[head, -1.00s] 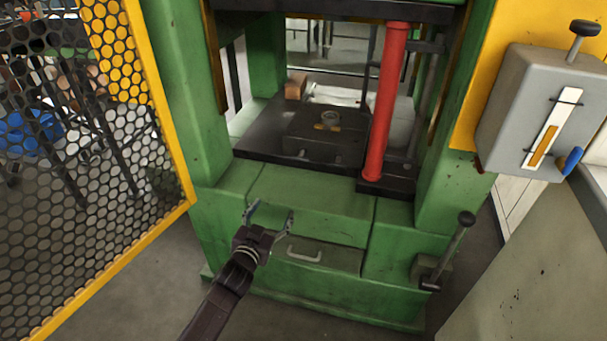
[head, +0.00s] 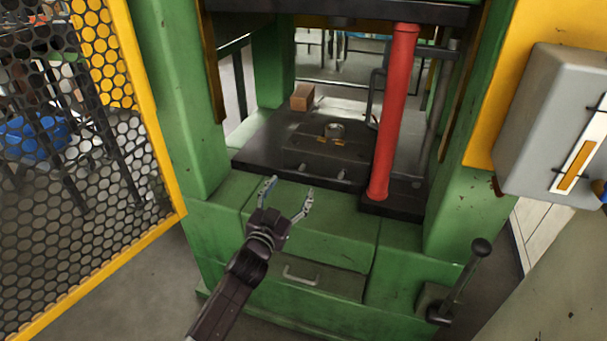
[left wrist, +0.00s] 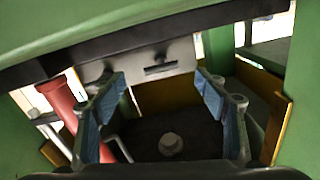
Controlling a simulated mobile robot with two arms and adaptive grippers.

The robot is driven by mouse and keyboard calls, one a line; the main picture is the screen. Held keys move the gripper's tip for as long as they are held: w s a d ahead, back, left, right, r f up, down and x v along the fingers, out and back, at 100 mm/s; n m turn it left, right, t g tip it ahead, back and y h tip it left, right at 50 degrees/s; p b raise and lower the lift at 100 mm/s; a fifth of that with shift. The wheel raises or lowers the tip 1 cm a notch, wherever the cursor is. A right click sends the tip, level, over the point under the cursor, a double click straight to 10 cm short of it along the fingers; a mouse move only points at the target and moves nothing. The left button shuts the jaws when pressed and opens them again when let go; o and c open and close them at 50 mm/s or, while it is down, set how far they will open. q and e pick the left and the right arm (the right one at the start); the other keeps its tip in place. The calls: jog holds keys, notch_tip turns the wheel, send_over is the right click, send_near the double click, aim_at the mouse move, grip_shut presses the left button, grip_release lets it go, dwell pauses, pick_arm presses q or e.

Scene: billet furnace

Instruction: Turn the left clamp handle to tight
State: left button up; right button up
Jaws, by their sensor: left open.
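The dark die block (head: 325,155) lies on the black press bed, with a grey ring (head: 334,130) on top. Small orange-yellow pieces lie beside the ring. Two small pale knobs show at the block's front, a left one (head: 308,167) and a right one (head: 342,175). I cannot tell which part is the left clamp handle or how it is turned. My left gripper (head: 288,190) is open and empty, in front of the bed and apart from the block. Its blue-padded fingers (left wrist: 160,105) stand wide apart in the left wrist view. My right gripper is out of view.
A red column (head: 392,115) stands right of the block. A brown brick-like block (head: 302,97) lies behind it on the bed. Green posts flank the opening. A yellow-framed mesh guard (head: 150,110) is at left, a black-knobbed lever (head: 462,275) at lower right.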

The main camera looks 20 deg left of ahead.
aim_at(298, 174)
pick_arm(q)
jog(key=shift+w+d+r+b, duration=0.1)
jog(key=shift+w+b, duration=0.7)
jog(key=shift+w, duration=2.7)
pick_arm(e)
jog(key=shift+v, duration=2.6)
pick_arm(q)
jog(key=shift+c, duration=0.4)
jog(key=c, duration=1)
